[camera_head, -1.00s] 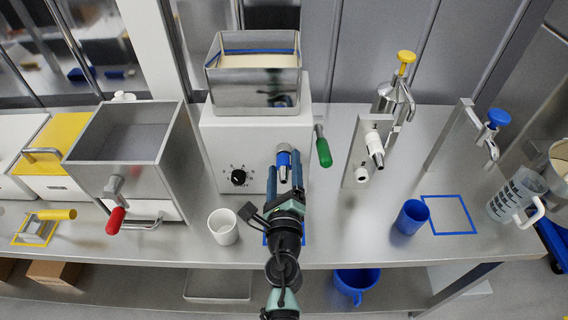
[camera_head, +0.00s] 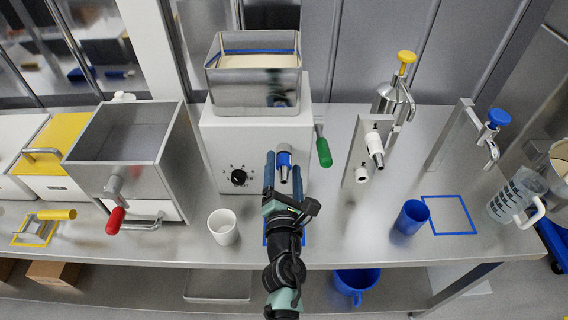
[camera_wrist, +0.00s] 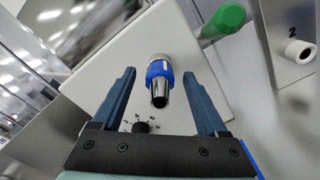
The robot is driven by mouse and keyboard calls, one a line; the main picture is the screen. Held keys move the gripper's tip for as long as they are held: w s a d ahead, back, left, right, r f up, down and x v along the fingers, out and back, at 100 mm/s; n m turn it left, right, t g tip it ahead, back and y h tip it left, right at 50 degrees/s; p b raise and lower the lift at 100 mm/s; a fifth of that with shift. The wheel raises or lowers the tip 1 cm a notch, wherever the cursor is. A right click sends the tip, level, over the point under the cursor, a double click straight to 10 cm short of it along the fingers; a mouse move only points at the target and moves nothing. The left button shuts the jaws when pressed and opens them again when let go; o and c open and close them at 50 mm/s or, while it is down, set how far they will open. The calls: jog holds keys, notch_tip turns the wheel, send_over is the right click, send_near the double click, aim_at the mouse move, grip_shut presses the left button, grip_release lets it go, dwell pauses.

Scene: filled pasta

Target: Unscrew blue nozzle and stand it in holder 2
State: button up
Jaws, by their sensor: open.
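The blue nozzle (camera_head: 284,164), a blue collar with a metal tip, sits on the spout at the front of the white filling machine (camera_head: 214,135). In the wrist view the nozzle (camera_wrist: 159,82) lies between the two open fingers of my gripper (camera_wrist: 158,100), with a gap on each side. My gripper (camera_head: 283,170) is open and empty in front of the machine, its fingers pointing at the nozzle. The head view shows a plate (camera_head: 356,150) with a similar white peg (camera_head: 362,174) and another nozzle (camera_head: 374,149).
A green-handled lever (camera_head: 323,152) sticks out right of the nozzle. A white cup (camera_head: 223,227) stands left of my arm, a blue cup (camera_head: 411,217) to the right. A metal hopper (camera_head: 128,145) with a red handle is at left. The table between my arm and the blue cup is clear.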

jog(key=m, duration=0.4)
jog(key=shift+m, duration=0.4)
jog(key=m, duration=0.7)
jog(key=shift+m, duration=0.4)
jog(key=m, duration=0.3)
jog(key=shift+m, duration=0.3)
